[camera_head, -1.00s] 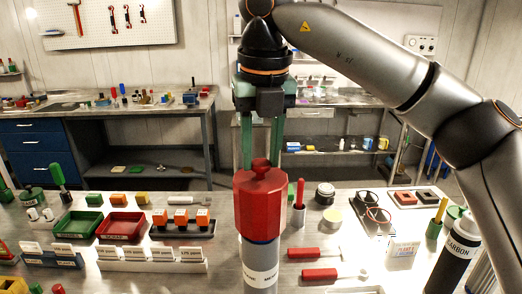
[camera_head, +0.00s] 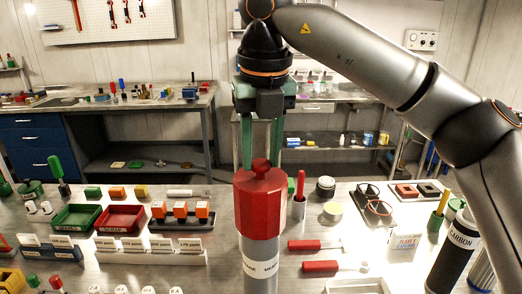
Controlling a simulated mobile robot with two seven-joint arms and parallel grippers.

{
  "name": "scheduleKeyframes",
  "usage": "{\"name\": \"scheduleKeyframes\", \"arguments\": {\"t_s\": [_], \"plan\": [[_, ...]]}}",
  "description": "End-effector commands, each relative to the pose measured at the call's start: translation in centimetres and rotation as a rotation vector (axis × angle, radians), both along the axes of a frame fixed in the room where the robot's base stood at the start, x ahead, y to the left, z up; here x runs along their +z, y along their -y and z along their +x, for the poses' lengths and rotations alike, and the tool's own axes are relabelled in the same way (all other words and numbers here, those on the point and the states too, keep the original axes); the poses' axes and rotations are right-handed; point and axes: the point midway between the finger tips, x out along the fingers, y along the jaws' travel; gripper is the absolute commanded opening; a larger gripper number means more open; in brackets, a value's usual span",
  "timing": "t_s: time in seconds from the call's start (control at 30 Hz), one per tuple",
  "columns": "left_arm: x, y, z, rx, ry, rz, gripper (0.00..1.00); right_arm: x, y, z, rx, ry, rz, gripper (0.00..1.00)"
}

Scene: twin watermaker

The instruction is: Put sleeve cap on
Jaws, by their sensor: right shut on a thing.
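The red sleeve cap (camera_head: 260,205) is a faceted block with a knob on top. It sits at the top of an upright grey sleeve (camera_head: 261,270) with a white label band, in the middle of the head view. My right gripper (camera_head: 261,150) points straight down from above, its green fingers around the knob and shut on it. Whether the cap is fully seated cannot be told. My left gripper is not in view.
A black carbon canister (camera_head: 455,255) stands at the right near my arm. Red-handled tools (camera_head: 320,266) lie right of the sleeve. Green (camera_head: 75,219) and red trays (camera_head: 119,219) and a rack of orange blocks (camera_head: 181,225) are to the left.

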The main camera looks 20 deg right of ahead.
Motion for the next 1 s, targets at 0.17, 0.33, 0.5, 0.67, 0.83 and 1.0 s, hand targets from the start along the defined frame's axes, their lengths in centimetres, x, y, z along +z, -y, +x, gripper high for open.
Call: {"name": "scheduleKeyframes", "arguments": {"t_s": [0.17,0.33,0.5,0.67,0.83,1.0], "plan": [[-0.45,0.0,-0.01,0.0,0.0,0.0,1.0,-0.57,0.0,0.01,0.0,0.0,0.001,0.0],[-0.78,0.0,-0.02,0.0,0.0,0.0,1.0,-0.99,0.0,0.01,0.0,0.0,0.001,0.0],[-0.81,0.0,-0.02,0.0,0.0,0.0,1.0,-1.04,0.0,0.01,-0.001,0.0,0.001,0.49],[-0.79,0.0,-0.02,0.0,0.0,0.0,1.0,-1.03,0.01,0.01,0.0,0.0,0.001,0.67],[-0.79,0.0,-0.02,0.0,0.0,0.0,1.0,-1.03,0.01,0.01,0.0,0.0,0.001,0.75],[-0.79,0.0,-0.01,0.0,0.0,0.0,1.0,-0.92,0.0,-0.01,0.0,0.0,0.0,0.75]]}}
